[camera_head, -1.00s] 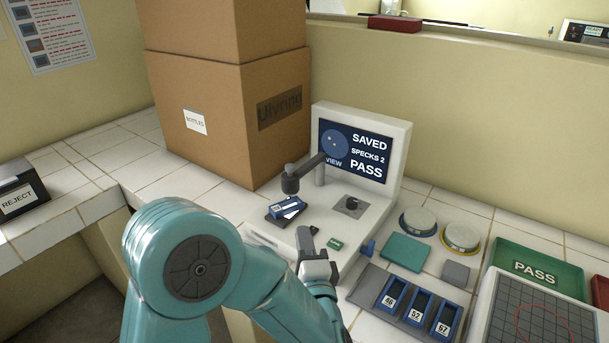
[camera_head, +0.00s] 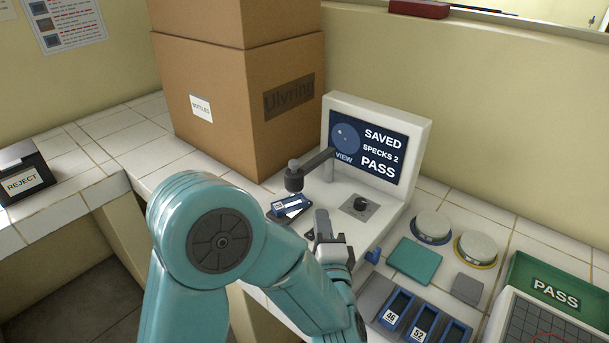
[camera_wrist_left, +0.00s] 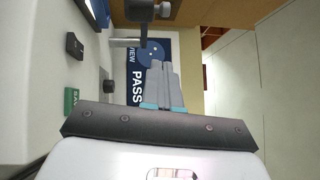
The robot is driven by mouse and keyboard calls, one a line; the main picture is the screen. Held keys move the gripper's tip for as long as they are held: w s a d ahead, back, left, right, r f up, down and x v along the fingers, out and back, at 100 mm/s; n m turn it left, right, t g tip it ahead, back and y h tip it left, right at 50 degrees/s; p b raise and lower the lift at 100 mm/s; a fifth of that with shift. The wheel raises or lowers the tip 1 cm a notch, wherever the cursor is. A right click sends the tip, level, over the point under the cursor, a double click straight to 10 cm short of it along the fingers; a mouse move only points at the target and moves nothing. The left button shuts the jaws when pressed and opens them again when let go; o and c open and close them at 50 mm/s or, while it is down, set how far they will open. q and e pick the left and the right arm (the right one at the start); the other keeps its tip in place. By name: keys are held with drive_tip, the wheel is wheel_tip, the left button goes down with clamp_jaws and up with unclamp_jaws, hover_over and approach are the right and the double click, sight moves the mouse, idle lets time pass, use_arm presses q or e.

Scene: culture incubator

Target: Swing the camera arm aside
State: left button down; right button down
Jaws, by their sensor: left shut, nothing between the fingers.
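The camera arm is a dark bar (camera_head: 319,160) on a post at the white viewing station. Its round camera head (camera_head: 294,178) hangs over a blue-and-white slide (camera_head: 289,205). The station's screen (camera_head: 364,151) reads SAVED, SPECKS 2, PASS. My left gripper (camera_head: 322,220) is shut and empty, with its fingers pointing up over the front of the station, below and right of the camera head and apart from it. In the left wrist view the shut fingers (camera_wrist_left: 162,85) point toward the screen, and the camera arm (camera_wrist_left: 141,22) is at the top. My right gripper is not in view.
Large cardboard boxes (camera_head: 225,100) stand just behind and left of the station. A dark knob (camera_head: 360,204) is on its base. Right of it lie a teal pad (camera_head: 414,260), two round dishes, blue slide holders (camera_head: 396,307) and a green PASS tray (camera_head: 553,285). A REJECT box (camera_head: 22,181) is far left.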

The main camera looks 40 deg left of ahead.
use_arm(q)
drive_tip(key=shift+s, duration=0.1)
drive_tip(key=s+a+p+x, duration=0.1)
drive_tip(key=a+p+x, duration=0.1)
drive_tip(key=x, duration=1.1)
drive_tip(key=shift+s, duration=0.45)
drive_tip(key=shift+a, duration=0.1)
